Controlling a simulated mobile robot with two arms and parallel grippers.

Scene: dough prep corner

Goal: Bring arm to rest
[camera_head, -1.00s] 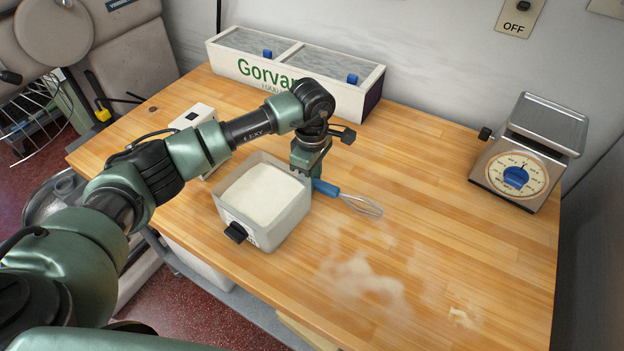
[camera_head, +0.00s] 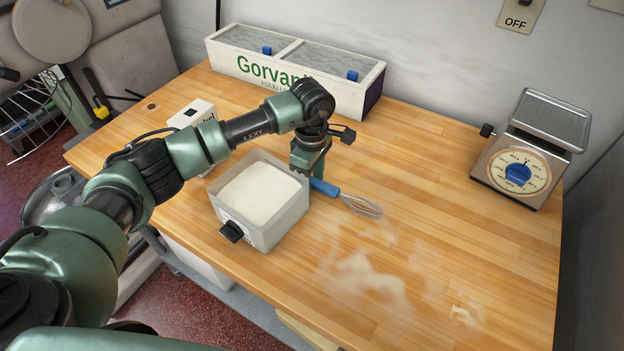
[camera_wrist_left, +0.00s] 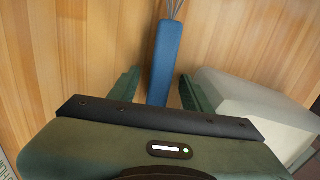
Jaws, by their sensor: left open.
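My left arm reaches in from the left over the table in the head view. My left gripper (camera_head: 312,178) points down beside the flour bin and over the whisk's handle end. In the left wrist view the left gripper (camera_wrist_left: 158,92) is open, with the blue handle of the whisk (camera_wrist_left: 164,58) between its two fingers and gaps on both sides. The whisk (camera_head: 350,198) lies on the wooden table, its wire end pointing right. My right gripper is not in view.
A grey bin of white flour (camera_head: 258,195) stands close to the left gripper. A long lidded box (camera_head: 230,62) and a small white box (camera_head: 192,112) stand behind. A scale (camera_head: 520,165) is at the right. The wooden table (camera_head: 440,200) is clear between, with flour smudges in front.

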